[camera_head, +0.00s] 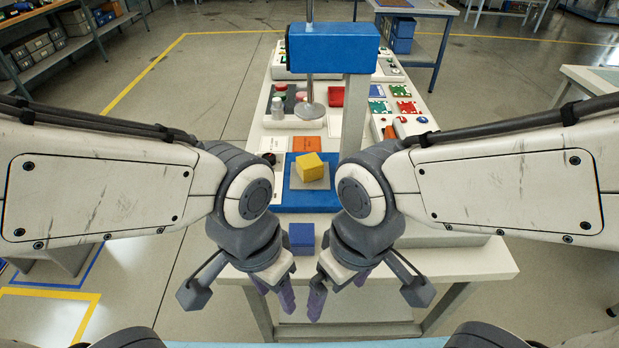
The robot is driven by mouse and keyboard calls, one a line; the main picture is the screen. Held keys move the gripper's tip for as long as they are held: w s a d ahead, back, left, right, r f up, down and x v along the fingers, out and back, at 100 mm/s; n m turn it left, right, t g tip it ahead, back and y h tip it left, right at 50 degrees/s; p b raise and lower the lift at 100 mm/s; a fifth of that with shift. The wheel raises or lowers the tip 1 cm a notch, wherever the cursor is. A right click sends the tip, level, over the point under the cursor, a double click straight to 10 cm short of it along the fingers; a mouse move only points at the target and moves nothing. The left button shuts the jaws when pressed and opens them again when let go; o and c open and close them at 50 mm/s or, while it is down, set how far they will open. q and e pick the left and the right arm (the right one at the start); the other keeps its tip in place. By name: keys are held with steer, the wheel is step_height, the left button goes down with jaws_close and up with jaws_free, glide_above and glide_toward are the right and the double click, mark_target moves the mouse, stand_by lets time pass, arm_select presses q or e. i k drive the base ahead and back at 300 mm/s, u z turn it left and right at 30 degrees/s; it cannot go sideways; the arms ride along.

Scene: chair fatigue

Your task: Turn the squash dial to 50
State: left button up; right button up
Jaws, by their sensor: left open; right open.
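A dark round knob (268,158), perhaps the squash dial, sits on a white panel left of the blue press base (303,202). It is small, and no scale or number on it can be read. A yellow block (311,167) rests on a grey plate on the base, below a metal rod ending in a round foot (309,111). My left gripper (273,291) and my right gripper (338,291) are both open and empty. They hang near the table's front edge, in front of the press and apart from the knob.
A blue press head (333,47) stands above the white table (453,259). A small blue block (301,236) is in front of the base. Green and red cards (405,107) and other small parts cover the table's back. A shelf (60,45) stands far left.

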mark_target(271, 157)
steer(key=u, duration=0.3)
steer(key=k, duration=0.65)
steer(key=u, duration=0.5)
steer(key=i, duration=1.2)
steer(key=z, duration=0.25)
